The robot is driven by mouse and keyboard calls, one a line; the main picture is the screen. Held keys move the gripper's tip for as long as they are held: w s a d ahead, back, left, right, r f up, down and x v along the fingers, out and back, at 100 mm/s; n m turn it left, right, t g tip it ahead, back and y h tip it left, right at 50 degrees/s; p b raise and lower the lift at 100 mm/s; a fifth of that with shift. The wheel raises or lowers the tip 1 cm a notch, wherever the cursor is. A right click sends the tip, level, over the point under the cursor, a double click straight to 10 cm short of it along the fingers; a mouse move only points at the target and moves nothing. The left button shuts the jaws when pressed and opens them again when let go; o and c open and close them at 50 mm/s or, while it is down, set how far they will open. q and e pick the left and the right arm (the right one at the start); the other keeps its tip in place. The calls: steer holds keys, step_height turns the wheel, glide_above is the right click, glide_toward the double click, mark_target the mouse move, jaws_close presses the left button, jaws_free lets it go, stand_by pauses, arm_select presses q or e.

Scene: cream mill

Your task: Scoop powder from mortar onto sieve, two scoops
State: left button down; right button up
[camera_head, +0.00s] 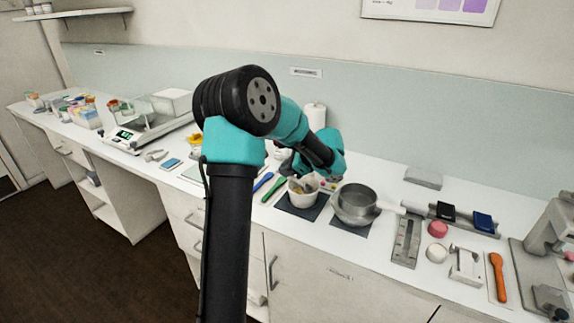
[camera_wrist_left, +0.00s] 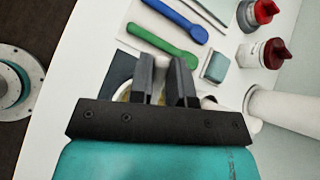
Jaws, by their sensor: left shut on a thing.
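The white mortar (camera_head: 304,199) stands on a dark mat, with something yellowish inside. The metal sieve pan (camera_head: 357,203) stands just right of it on another dark mat. My left gripper (camera_head: 297,172) is over the mortar. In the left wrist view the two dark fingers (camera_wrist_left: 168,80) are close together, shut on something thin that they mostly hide. The mortar's rim (camera_wrist_left: 122,96) shows partly behind the fingers. A blue spoon (camera_wrist_left: 176,20) and a green spoon (camera_wrist_left: 162,42) lie beside the mats. My right gripper is not in view.
A white paper roll (camera_head: 315,116) stands behind. Red-capped bottles (camera_wrist_left: 262,12) stand beyond the spoons. Right of the sieve are a metal plate (camera_head: 407,240), small jars (camera_head: 437,229) and an orange spoon (camera_head: 497,277). A balance (camera_head: 130,133) stands at left.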

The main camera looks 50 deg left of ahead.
arm_select(q)
steer(key=shift+f, duration=0.85)
steer(key=shift+r, duration=4.4)
